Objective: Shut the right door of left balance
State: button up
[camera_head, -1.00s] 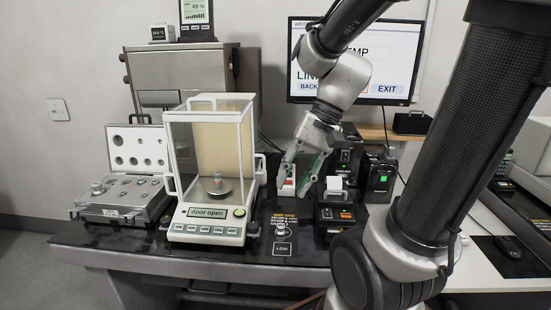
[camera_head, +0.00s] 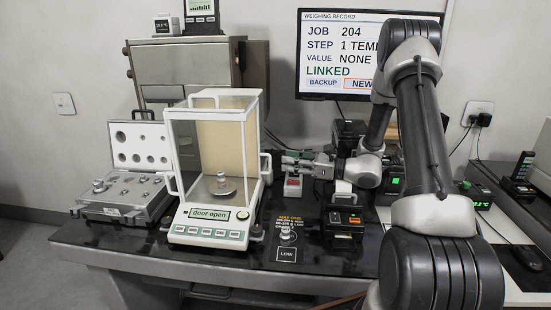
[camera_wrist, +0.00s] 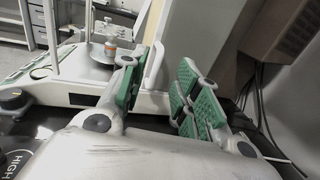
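The left balance (camera_head: 216,228) is a white weighing box with glass sides, and its display reads "door open". The right door's white handle (camera_head: 266,168) stands out from the right side. My gripper (camera_head: 290,161) points left towards this handle, close to it. In the wrist view my gripper (camera_wrist: 163,88) is open, its green pads well apart. The handle (camera_wrist: 153,67) shows in the gap between the fingers, near the left one; I cannot tell whether they touch. The door pane itself is hard to make out.
A red-buttoned box (camera_head: 293,187) stands below my gripper. A weight (camera_head: 287,233) stands on a mat in front. An open weight case (camera_head: 125,193) is left of the balance.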

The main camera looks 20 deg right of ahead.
aim_at(270, 158)
jog(key=x, duration=0.7)
jog(key=shift+a, duration=0.2)
jog(key=shift+c, duration=0.5)
grip_shut()
